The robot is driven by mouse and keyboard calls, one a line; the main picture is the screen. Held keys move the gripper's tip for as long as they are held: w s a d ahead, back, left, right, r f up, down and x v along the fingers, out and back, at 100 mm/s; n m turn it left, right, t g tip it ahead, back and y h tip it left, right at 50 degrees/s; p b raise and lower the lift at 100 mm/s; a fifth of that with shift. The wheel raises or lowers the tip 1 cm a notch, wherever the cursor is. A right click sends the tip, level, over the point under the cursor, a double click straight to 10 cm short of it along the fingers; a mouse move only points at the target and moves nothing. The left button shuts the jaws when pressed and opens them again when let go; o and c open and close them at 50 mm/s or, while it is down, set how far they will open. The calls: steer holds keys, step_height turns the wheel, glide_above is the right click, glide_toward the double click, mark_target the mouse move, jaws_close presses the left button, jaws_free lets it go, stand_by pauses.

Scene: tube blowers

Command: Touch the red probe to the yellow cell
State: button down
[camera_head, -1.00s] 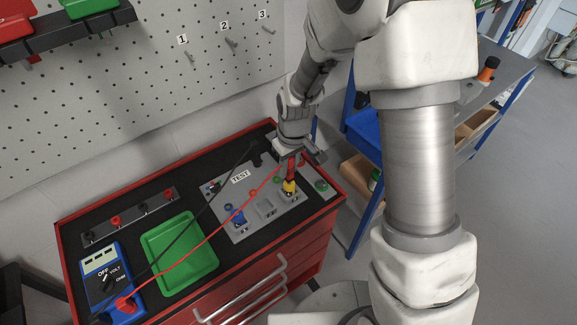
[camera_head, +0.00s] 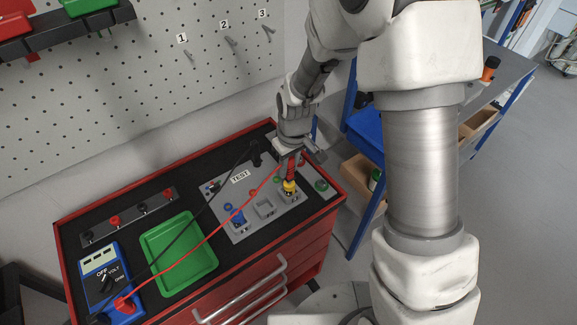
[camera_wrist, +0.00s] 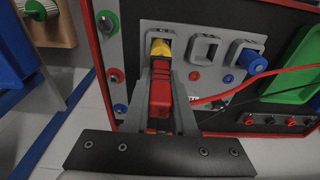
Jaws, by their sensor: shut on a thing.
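My gripper (camera_head: 290,152) is shut on the red probe (camera_head: 291,172), which points down over the test panel with its red cable trailing left. In the wrist view the red probe (camera_wrist: 160,95) lies between the fingers of my gripper (camera_wrist: 161,82). The yellow cell (camera_head: 289,187) sits in the right-hand square holder of the panel, just under the probe. The yellow cell (camera_wrist: 159,48) also shows right beyond the probe's end in the wrist view. The probe's tip is hidden, so I cannot tell whether it touches the cell.
A blue cell (camera_head: 238,216) sits in the left holder, and the middle holder (camera_head: 265,209) is empty. The black probe (camera_head: 256,155) stands behind the panel. A green tray (camera_head: 160,257) and a blue meter (camera_head: 101,270) lie left. Both cables cross the cart top.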

steer(key=shift+s+f+b, duration=0.1)
steer(key=shift+f+b, duration=0.4)
stand_by(2.6)
steer(key=shift+r, duration=0.1)
steer(key=shift+r+p, duration=1.65)
steer(key=shift+r, duration=0.85)
steer(key=shift+d, duration=0.1)
